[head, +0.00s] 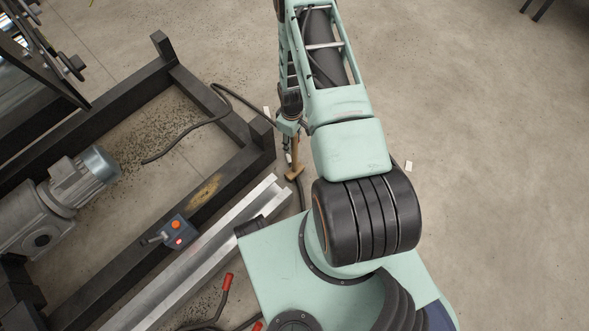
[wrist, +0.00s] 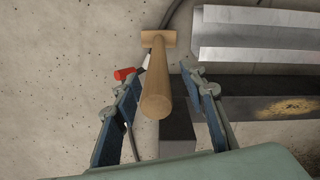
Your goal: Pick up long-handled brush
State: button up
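The long-handled brush (wrist: 157,95) is pale wood. In the wrist view its round handle end faces the camera, and a short wooden crosspiece shows at its far end. My gripper (wrist: 164,76) is open, with one finger on each side of the handle and a visible gap on both sides. In the head view the brush (head: 295,172) shows in part below my gripper (head: 289,127), beside the dark frame. My arm and gripper hide its upper part there. I cannot tell whether it has bristles.
A dark steel frame (head: 215,190) with a motor (head: 80,185) and a red-button control box (head: 175,232) stands at left. A silver metal channel (head: 215,248) lies beside it. A black cable (head: 190,128) crosses the frame. The floor (head: 500,170) at right is mostly clear.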

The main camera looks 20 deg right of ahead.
aim_at(294, 149)
jog(key=f, duration=0.1)
jog(key=f+b, duration=0.1)
jog(key=f, duration=0.1)
jog(key=f+b, duration=0.1)
jog(key=f, duration=0.1)
jog(key=shift+s+d, duration=0.25)
jog(key=shift+s, duration=0.05)
grip_shut()
